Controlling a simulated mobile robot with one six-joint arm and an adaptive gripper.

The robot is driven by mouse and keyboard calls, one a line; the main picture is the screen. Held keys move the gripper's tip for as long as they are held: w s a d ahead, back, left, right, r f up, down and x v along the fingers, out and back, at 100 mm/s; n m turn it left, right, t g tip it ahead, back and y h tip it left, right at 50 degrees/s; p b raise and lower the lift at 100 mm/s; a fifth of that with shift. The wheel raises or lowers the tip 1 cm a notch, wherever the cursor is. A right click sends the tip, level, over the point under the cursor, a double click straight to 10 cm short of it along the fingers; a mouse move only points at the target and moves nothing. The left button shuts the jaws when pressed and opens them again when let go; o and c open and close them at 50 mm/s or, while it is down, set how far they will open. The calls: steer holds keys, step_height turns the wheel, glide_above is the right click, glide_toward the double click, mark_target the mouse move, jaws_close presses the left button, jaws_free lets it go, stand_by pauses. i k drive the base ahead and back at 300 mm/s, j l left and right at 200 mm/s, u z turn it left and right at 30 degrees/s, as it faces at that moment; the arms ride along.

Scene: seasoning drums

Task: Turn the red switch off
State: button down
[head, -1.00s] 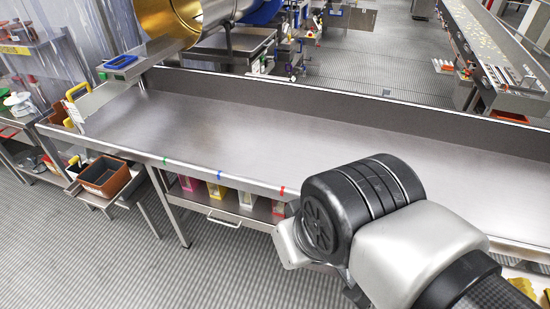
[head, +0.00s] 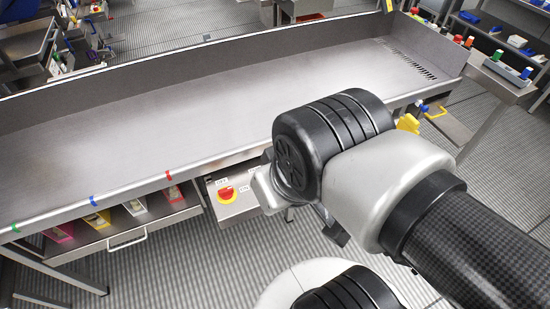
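The red switch (head: 227,194) is a red rotary knob on a yellow round plate. It sits on a grey box under the front edge of the steel table, with small white labels beside it. The labels are too small to read surely, and so is the knob's setting. My arm crosses the picture to the right of the switch. Only a dark piece of my gripper (head: 336,232) shows below the wrist, right of the switch and apart from it in the picture. The arm hides the rest, so its opening cannot be seen.
The long steel table (head: 200,125) has a bare top and a raised back wall. A drawer or shelf (head: 125,236) with coloured containers hangs under it, left of the switch box. Yellow and blue fittings (head: 408,123) are at the table's right end. Striped floor lies in front.

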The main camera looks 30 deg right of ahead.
mark_target(226, 194)
steer(key=k+j+z, duration=0.35)
steer(key=k+j, duration=0.3)
steer(key=k+j+z, duration=0.3)
steer(key=k+j, duration=0.3)
steer(key=k, duration=0.15)
steer(key=i+j+z, duration=0.35)
steer(key=i+j, duration=0.25)
steer(key=i, duration=0.2)
steer(key=i+j+z, duration=0.35)
steer(key=i+j, duration=0.4)
